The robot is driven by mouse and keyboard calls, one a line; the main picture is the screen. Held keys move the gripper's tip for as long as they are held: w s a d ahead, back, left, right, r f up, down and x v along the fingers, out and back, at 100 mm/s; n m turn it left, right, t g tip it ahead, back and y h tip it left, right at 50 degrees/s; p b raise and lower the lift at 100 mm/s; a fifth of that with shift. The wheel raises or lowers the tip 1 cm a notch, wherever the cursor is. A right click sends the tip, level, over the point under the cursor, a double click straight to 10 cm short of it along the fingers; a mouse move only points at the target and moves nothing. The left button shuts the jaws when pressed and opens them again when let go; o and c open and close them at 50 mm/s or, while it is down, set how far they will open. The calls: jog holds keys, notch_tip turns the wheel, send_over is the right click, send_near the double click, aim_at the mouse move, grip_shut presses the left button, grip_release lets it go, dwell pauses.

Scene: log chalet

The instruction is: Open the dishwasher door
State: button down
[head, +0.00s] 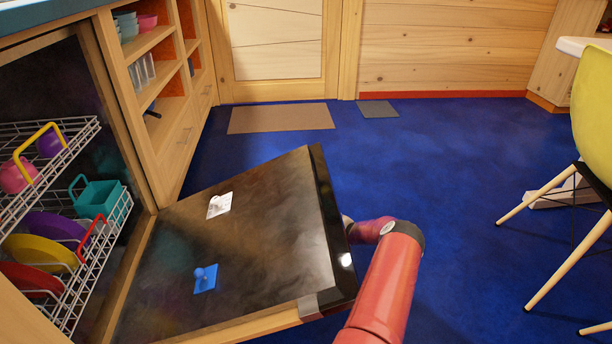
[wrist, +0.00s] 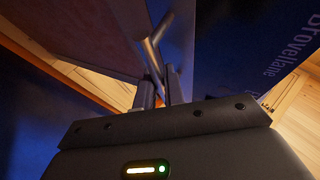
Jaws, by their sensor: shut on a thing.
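The dishwasher door (head: 250,240) is swung down, lying nearly flat but a little tilted, with its dark inner face up. Its inner face bears a blue fitting (head: 205,278) and a pale fitting (head: 220,204). My red arm reaches to the door's outer edge in the head view, where the door hides my gripper. In the wrist view my gripper (wrist: 160,86) is shut on the metal door handle (wrist: 150,48) beside the door's outer face (wrist: 95,35).
Inside the dishwasher, an upper rack (head: 62,150) and a lower rack (head: 118,212) hold colourful dishes. Shelves (head: 150,42) stand behind. A yellow chair (head: 592,120) is at the right. Blue floor (head: 450,180) lies clear between door and chair.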

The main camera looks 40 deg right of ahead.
jog(key=shift+s+d+f, duration=0.1)
jog(key=shift+d+f, duration=0.05)
jog(key=shift+f, duration=0.8)
jog(key=shift+s+d+f, duration=0.1)
jog(key=shift+d+f, duration=0.05)
jog(key=shift+f, duration=0.8)
jog(key=c, duration=1.5)
grip_release()
jog(key=shift+r, duration=0.1)
jog(key=shift+d, duration=0.1)
